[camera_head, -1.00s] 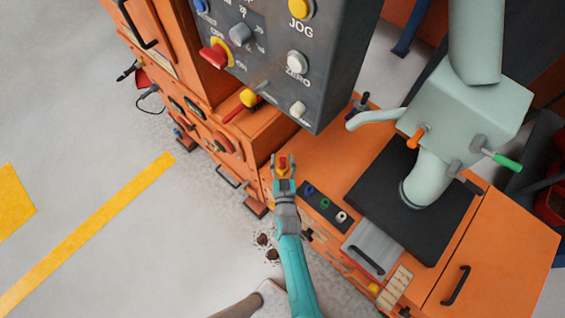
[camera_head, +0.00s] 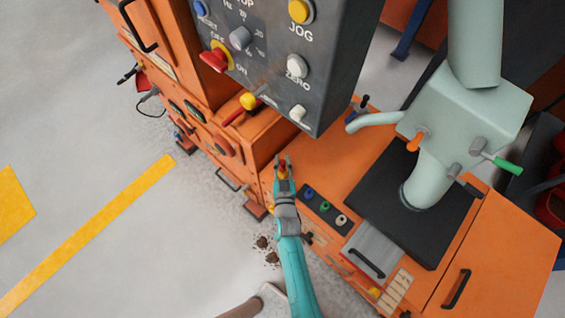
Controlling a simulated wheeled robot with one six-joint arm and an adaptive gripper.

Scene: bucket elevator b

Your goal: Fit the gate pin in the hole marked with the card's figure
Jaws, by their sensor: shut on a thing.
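My gripper (camera_head: 284,162) is near the picture's middle, over the left edge of the orange bench (camera_head: 315,155). It is shut on a small red and yellow piece (camera_head: 283,172), which looks like the gate pin. The fingers hide much of it, and its lower end is not seen. A black strip (camera_head: 331,221) with blue, green and white round fittings lies on the bench just right of my gripper, apart from it. I cannot tell whether these are the holes. No card figure or hole marking is readable.
A grey control box (camera_head: 280,70) overhangs above my gripper. A pale green spout housing (camera_head: 465,110) with orange and green handles stands right on a black plate (camera_head: 365,195). A grey plate with a black handle (camera_head: 373,250) is lower right. Open floor lies left.

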